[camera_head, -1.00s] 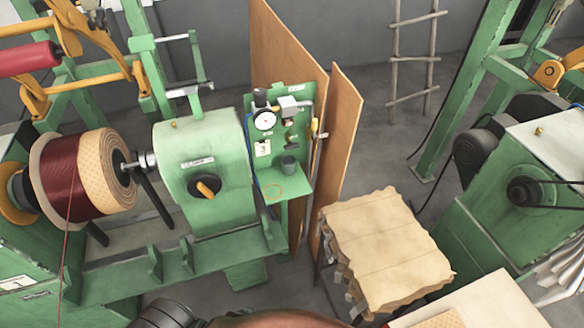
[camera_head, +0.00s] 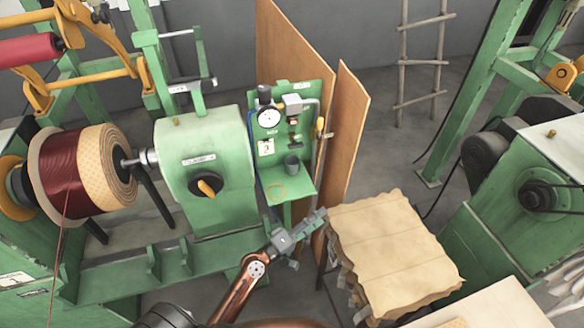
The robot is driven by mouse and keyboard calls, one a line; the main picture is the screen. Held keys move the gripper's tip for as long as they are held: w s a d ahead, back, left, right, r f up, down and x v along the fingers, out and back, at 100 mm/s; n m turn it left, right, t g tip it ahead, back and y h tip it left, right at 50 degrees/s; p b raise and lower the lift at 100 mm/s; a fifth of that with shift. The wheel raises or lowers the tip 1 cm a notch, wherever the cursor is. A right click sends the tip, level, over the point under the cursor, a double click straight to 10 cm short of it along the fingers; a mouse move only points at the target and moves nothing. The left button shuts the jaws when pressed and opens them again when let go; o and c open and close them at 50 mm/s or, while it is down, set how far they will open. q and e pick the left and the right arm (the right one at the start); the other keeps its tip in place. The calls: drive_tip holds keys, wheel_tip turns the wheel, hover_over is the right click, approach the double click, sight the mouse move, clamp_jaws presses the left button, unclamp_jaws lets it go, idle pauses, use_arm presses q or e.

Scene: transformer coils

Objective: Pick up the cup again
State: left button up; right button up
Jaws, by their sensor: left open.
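My left gripper (camera_head: 318,219) is at the end of the copper-coloured arm that comes up from the bottom. It is in front of and below the shelf, a little right of the cup and apart from it. It is open, and I see nothing held in it. My right gripper does not show in this view.
The green panel (camera_head: 270,93) with a round gauge stands behind the cup. Brown boards (camera_head: 347,130) stand to its right. A stack of tan sheets (camera_head: 393,250) lies right of my gripper. The green winding machine (camera_head: 204,165) is at the left.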

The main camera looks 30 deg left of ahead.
sight(292, 161)
use_arm(q)
drive_tip(key=w+a+r+n+t+y, duration=0.4)
drive_tip(key=w+a+r+n+y, duration=0.35)
drive_tip(key=n, duration=0.55)
drive_tip(key=a+f+n+g+y, duration=0.1)
drive_tip(key=a+n+y, duration=0.1)
drive_tip(key=n, duration=0.3)
drive_tip(key=w+a+f+n+g+y, duration=0.1)
drive_tip(key=a+f+n+g+y, duration=0.1)
drive_tip(key=a+n+y, duration=0.1)
drive_tip(key=w+a+f+n+g+y, duration=0.1)
drive_tip(key=a+n+g+y, duration=0.1)
drive_tip(key=n, duration=0.6)
drive_tip(key=shift+w+a+f+y, duration=0.1)
drive_tip(key=shift+a+y, duration=0.2)
drive_tip(key=shift+a, duration=0.35)
drive_tip(key=shift+w+a+f+y, duration=0.1)
drive_tip(key=shift+a+y, duration=0.15)
drive_tip(key=shift+a, duration=0.35)
drive_tip(key=shift+w+a+f+n+g, duration=0.1)
drive_tip(key=shift+w+f+n+g, duration=0.1)
drive_tip(key=shift+f+n+g, duration=0.15)
drive_tip(key=x, duration=0.5)
drive_tip(key=b+x, duration=0.1)
drive_tip(key=x, duration=0.1)
drive_tip(key=shift+w+a+f, duration=0.1)
drive_tip(key=shift+w+f, duration=0.2)
drive_tip(key=shift+c, duration=0.2)
drive_tip(key=c, duration=1.3)
